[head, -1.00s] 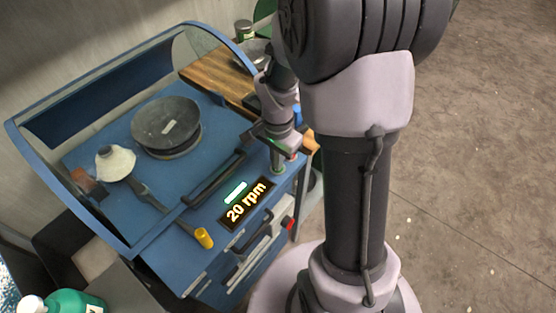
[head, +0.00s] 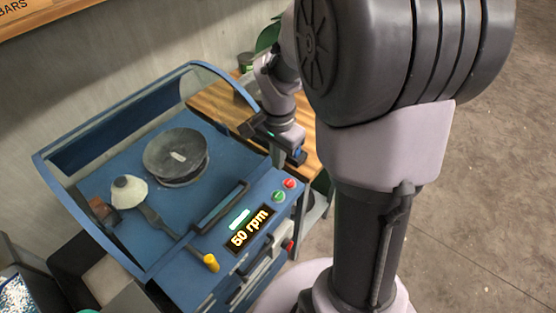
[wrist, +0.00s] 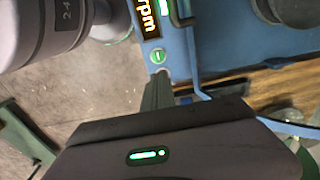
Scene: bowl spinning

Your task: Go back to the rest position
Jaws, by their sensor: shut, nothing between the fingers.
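My gripper (head: 299,158) is shut and empty in the head view. It is raised beyond the blue machine's right front corner, near the wooden worktop, apart from the buttons. In the wrist view its shut fingers (wrist: 158,92) show as a narrow grey shape below a green button (wrist: 157,56). The blue spinning machine (head: 120,238) carries a lit display (head: 250,229) reading 50 rpm. Its green button (head: 278,196) and red button (head: 289,183) are both uncovered.
A wooden worktop (head: 215,97) adjoins at the back right. Open floor (head: 480,220) lies to the right.

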